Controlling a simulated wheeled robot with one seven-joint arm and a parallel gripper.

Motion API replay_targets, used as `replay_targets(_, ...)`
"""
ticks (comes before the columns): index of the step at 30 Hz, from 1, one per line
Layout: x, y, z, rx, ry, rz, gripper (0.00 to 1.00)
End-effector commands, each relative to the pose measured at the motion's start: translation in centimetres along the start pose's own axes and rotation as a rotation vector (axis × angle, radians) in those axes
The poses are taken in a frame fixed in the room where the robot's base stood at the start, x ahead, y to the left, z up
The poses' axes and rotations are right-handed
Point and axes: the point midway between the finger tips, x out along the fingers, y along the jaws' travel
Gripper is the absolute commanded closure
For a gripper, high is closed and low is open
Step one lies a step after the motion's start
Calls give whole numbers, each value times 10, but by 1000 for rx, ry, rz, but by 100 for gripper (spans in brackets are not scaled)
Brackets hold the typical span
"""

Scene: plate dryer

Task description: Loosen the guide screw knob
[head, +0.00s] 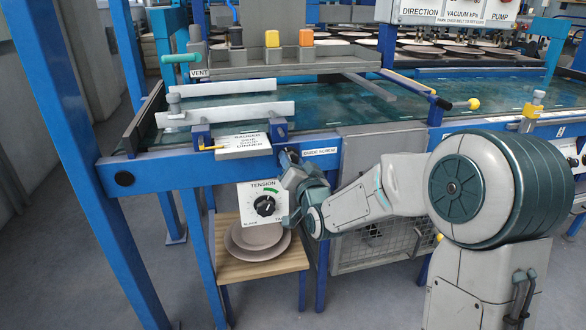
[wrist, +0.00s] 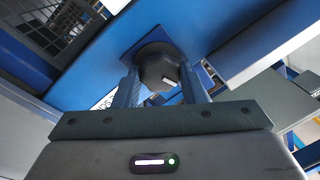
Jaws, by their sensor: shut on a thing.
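The guide screw knob (wrist: 158,72) is dark grey and faceted, with a small pale mark on its face. It sits on the blue frame in the wrist view. My gripper (wrist: 167,82) is shut on it, one finger on each side. In the head view my gripper (head: 287,160) reaches up to the blue front beam, just left of the GUIDE SCREW label (head: 320,151). The knob is hidden behind my gripper there.
The tension dial panel (head: 264,204) hangs just below and left of my gripper. A wooden stand (head: 262,268) with stacked plates (head: 258,238) is under it. A hinged sign plate (head: 243,145) and pale guide bars (head: 225,113) lie above. A wire mesh guard (head: 375,245) is behind my arm.

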Motion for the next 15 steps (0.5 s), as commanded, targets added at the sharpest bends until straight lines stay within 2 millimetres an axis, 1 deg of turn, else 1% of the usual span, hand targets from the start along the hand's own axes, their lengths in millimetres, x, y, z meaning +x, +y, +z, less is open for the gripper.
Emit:
replay_targets(1,-1,1,3,43,5,1,85)
replay_targets(15,-1,2,4,487,64,11,85)
